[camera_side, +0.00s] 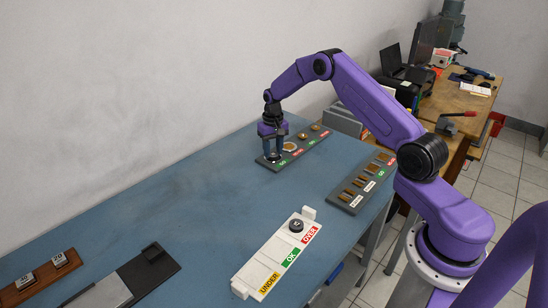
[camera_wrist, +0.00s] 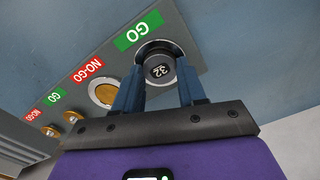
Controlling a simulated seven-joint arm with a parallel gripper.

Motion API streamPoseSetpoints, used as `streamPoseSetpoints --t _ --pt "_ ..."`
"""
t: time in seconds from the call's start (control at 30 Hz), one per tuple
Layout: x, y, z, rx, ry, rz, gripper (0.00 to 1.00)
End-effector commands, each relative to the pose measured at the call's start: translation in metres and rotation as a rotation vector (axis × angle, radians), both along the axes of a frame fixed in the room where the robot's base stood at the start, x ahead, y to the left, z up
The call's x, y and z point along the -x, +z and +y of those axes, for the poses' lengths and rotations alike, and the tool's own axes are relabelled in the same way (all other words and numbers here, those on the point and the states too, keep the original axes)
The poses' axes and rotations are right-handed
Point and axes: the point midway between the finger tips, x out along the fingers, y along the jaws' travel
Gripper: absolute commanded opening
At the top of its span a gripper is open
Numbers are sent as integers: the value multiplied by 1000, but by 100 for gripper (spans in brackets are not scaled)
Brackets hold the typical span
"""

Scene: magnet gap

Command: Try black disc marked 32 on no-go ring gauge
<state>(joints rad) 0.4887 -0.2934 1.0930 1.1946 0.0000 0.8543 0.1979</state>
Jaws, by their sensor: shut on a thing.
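The black disc marked 32 (camera_wrist: 159,70) is between the fingers of my gripper (camera_wrist: 161,74), which is shut on it. In the wrist view the disc is over the ring beside the first green GO label (camera_wrist: 138,32); whether it is inside the ring or just above it I cannot tell. In the side view my gripper (camera_side: 273,157) points down at the near end of the grey gauge plate (camera_side: 268,164) and hides the disc.
A white UNDER/OK/OVER tray (camera_side: 262,265) holds another black disc (camera_side: 296,225) near OVER. A second grey gauge plate (camera_side: 345,203) lies at the table's right edge. A wooden block (camera_side: 40,275) and a black board (camera_side: 160,270) are at left. The middle of the blue table is clear.

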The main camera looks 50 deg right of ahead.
Motion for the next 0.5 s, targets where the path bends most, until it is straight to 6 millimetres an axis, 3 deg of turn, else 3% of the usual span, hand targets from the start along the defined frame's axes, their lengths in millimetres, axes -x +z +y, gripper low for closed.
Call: streamPoseSetpoints --t 0.5 --pt "0 27 0 0 0 -1 9"
